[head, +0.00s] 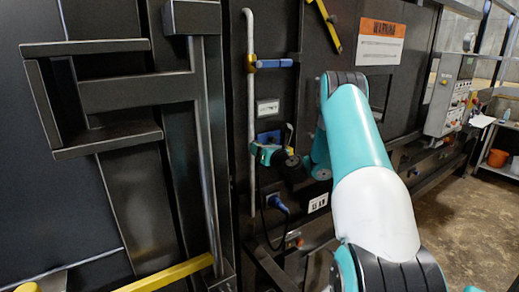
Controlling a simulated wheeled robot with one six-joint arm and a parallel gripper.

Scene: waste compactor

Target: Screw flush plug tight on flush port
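My teal and white arm reaches to the compactor's dark side panel. My gripper (268,151) is at the panel, beside the grey vertical pipe. It is small and dark here, and I cannot tell whether its fingers are open or shut, or what is between them. I cannot make out the flush plug or the flush port for certain. A blue part (268,137) shows just above the gripper, against the panel. A blue connector (278,203) with a black cable sits below the gripper.
The grey pipe (250,110) carries a blue-handled valve (274,63). A black frame (205,140) with a steel rod stands at left, above a yellow bar (170,275). A control box (448,95) and orange bucket (497,158) are at right. Floor at right is clear.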

